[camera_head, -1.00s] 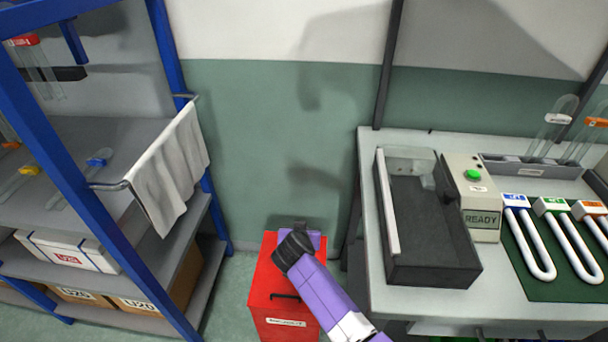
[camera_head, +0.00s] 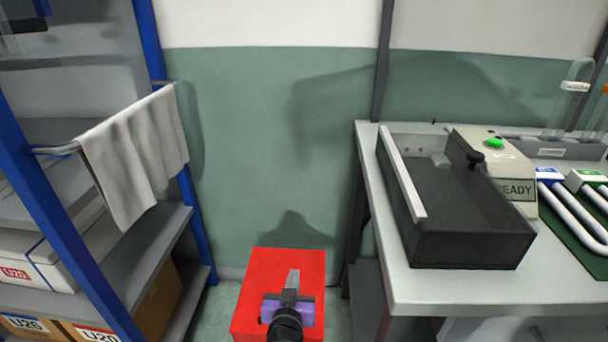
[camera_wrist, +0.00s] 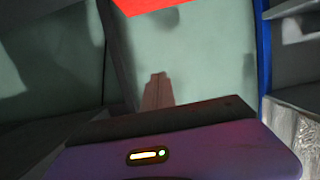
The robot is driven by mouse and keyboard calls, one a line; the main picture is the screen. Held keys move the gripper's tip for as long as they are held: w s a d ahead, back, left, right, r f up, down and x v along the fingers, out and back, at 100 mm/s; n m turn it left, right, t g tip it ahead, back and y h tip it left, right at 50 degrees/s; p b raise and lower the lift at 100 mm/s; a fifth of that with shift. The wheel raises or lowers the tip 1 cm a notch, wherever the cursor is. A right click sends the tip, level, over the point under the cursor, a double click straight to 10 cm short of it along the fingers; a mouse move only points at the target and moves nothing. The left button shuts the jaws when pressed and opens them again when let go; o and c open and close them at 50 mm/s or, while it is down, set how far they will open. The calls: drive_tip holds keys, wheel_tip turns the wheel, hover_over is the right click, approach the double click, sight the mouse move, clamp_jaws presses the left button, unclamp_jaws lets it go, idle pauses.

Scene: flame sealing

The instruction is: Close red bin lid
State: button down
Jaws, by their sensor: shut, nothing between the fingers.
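The red bin (camera_head: 262,268) stands on the floor at the bottom centre of the head view, between the shelf and the bench. Its upper red face shows as one flat surface; I cannot tell how far its lid is open. My gripper (camera_head: 292,274) is shut and empty, with its purple body over the red face in this view. Whether it touches the bin is unclear. In the wrist view, a red corner of the bin (camera_wrist: 142,5) shows at the top edge, apart from my shut fingers (camera_wrist: 157,78). The bin's front is mostly hidden by my arm and the frame edge.
A blue-posted shelf (camera_head: 165,232) with boxes and a hanging white cloth (camera_head: 133,160) stands at the left. At the right, a bench (camera_head: 400,290) carries a black tray (camera_head: 465,248) and a READY device (camera_head: 500,175). Green-and-white wall stands behind the bin.

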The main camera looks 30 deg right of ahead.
drive_tip(key=s+a+f+b, duration=0.2)
drive_tip(key=f+b, duration=0.5)
drive_tip(key=b, duration=0.1)
drive_tip(key=s+a+f+b, duration=0.1)
drive_tip(key=s+f+b, duration=0.2)
drive_tip(key=f+b, duration=0.5)
drive_tip(key=shift+s+a+f+t, duration=0.2)
drive_tip(key=shift+a+t, duration=0.1)
drive_tip(key=shift+a, duration=0.1)
